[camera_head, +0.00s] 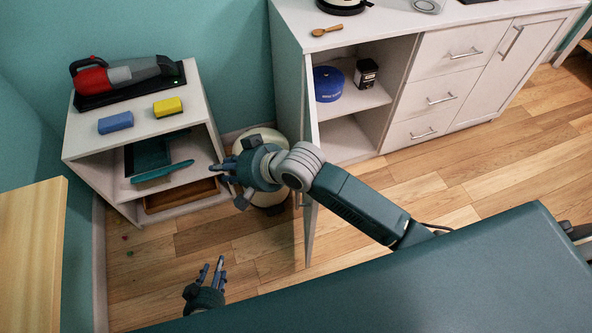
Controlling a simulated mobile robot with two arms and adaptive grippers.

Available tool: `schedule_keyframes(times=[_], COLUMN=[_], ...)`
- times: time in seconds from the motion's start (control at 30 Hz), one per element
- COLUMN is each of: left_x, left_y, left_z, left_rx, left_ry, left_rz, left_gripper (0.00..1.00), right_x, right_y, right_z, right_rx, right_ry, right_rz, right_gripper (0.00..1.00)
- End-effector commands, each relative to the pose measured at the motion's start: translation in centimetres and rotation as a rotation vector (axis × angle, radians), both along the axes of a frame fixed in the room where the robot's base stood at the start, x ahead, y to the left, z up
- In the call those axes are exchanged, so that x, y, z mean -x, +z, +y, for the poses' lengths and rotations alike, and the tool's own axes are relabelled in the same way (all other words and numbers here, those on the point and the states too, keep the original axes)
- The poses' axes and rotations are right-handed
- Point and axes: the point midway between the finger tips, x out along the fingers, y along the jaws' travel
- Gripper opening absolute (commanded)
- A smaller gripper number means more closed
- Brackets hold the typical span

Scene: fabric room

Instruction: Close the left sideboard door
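The left sideboard door (311,160) stands wide open at the left end of the white sideboard (288,60), seen nearly edge-on. My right gripper (229,184) is open and empty, on the outer side of the door, left of it. Its forearm comes from the right and crosses in front of the door; I cannot tell whether it touches. My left gripper (212,270) is low at the left, fingers pointing up, open and empty, apart from the door. Its arm is hidden by my body.
The open compartment holds a blue container (328,84) and a dark jar (366,73). A round cream object (265,140) stands between the sideboard and a white shelf unit (82,137). A wooden surface (30,250) is at left.

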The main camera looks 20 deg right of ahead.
Motion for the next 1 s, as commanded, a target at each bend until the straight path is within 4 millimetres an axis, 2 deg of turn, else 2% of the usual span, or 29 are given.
schedule_keyframes(times=[0.03,0.13,0.3,0.43,0.5,0.6,0.77,1.0], left_x=[3.0,9.3,20.7,26.7,28.8,30.4,31.0,30.9], left_y=[0.4,-1.5,-2.6,-2.5,-2.4,-2.4,-2.5,-2.3], left_z=[1.0,2.9,6.0,7.6,8.1,8.5,8.6,8.6], left_rx=[-0.025,-0.072,-0.142,-0.175,-0.186,-0.194,-0.197,-0.197], left_ry=[0.005,0.014,0.027,0.034,0.037,0.038,0.039,0.038], left_rz=[0.099,0.284,0.573,0.718,0.765,0.803,0.815,0.813], left_gripper=[0.40,0.40,0.40,0.40,0.40,0.40,0.40,0.40], right_x=[0.4,2.0,5.2,7.1,7.7,8.3,8.5,8.5], right_y=[1.7,1.6,2.8,4.1,4.5,4.7,3.6,-0.7], right_z=[-1.3,-4.3,-10.4,-13.9,-15.1,-16.1,-16.4,-16.4], right_rx=[0.055,0.161,0.350,0.451,0.486,0.514,0.524,0.525], right_ry=[-0.017,-0.065,-0.180,-0.253,-0.278,-0.301,-0.308,-0.308], right_rz=[0.091,0.275,0.546,0.675,0.716,0.747,0.761,0.759], right_gripper=[0.28,0.28,0.28,0.28,0.28,0.28,0.28,0.28])
